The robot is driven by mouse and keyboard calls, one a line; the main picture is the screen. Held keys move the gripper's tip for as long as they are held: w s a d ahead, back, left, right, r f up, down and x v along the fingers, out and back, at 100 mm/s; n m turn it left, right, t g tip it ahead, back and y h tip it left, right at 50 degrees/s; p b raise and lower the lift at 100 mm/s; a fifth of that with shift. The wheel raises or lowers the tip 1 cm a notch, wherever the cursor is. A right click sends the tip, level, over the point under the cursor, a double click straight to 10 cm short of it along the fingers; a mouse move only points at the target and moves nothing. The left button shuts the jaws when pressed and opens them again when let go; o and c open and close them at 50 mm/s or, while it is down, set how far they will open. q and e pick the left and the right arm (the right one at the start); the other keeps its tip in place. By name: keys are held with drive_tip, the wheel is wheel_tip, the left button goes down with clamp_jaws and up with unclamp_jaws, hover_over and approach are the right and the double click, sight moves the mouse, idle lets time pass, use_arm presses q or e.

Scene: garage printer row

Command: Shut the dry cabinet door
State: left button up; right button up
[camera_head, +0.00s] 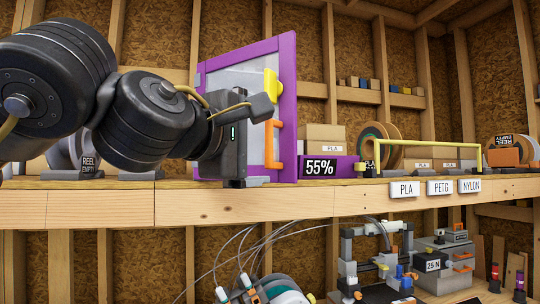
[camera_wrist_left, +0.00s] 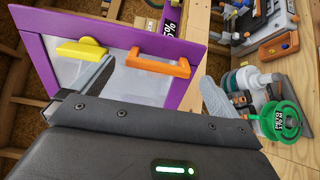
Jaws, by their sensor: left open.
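The dry cabinet door (camera_head: 288,100) has a purple frame and a pale see-through panel. It stands upright on the wooden shelf, with a yellow latch (camera_head: 271,86) and an orange handle (camera_head: 272,145) near its right edge. How far it stands from the cabinet body I cannot tell. My left gripper (camera_head: 248,148) is in front of the door, beside the handle. In the left wrist view its fingers are apart and empty, pointing at the door (camera_wrist_left: 215,85), with the orange handle (camera_wrist_left: 156,62) and yellow latch (camera_wrist_left: 82,49) beyond them. Contact is not clear. My right gripper is not in view.
A purple box with a 55% display (camera_head: 320,168) sits right of the door. A yellow rail (camera_head: 425,143), spools (camera_head: 375,145) and boxes stand further right on the shelf (camera_head: 270,205). Below are a printer (camera_head: 375,265) and a green spool (camera_wrist_left: 281,121).

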use_arm(q)
drive_tip(key=b+v, duration=0.2)
drive_tip(key=v, duration=0.4)
drive_tip(key=shift+s, duration=0.15)
drive_tip(key=shift+d, duration=0.2)
